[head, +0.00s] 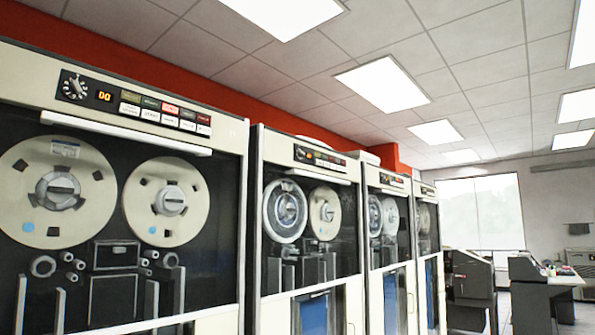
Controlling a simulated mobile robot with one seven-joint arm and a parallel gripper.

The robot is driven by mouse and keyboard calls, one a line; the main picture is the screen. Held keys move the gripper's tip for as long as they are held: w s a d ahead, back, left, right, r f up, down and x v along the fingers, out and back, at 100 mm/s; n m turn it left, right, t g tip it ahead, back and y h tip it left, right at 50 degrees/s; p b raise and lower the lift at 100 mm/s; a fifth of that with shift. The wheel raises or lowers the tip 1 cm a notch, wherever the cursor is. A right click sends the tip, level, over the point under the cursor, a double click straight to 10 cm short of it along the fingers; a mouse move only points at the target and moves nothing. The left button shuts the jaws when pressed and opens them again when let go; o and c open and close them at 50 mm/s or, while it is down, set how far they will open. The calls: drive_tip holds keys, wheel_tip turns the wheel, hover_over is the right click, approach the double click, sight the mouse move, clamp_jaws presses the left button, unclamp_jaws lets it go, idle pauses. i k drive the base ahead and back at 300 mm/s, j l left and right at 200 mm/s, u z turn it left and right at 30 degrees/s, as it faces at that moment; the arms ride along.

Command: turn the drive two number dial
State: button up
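A row of tape drive cabinets runs along the left side of the head view. The nearest cabinet has a round number dial (74,86) at the left of its top panel, beside an orange display (104,96) that seems to read D0. The second cabinet (256,160) has a similar but smaller panel (319,157) with a small dial at its left end, too small to read. I cannot tell from a label which cabinet is drive two. My gripper is not in view.
Coloured and white buttons (165,113) sit right of the near dial. Tape reels (97,190) show behind dark glass below. Further cabinets (366,190) recede to the right. Dark consoles (470,283) and a desk (550,281) stand at the far right, before a bright window (482,214).

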sight(299, 152)
drive_tip(key=i+l, duration=0.35)
drive_tip(key=l, duration=0.2)
drive_tip(key=i+z, duration=0.2)
drive_tip(key=z, duration=0.25)
drive_tip(key=i+j+z, duration=0.15)
drive_tip(key=z, duration=0.25)
drive_tip(key=i+j+z, duration=0.2)
drive_tip(key=i+j, duration=0.15)
drive_tip(key=i+j+z, duration=0.25)
drive_tip(key=j, duration=0.2)
drive_tip(key=i, duration=0.05)
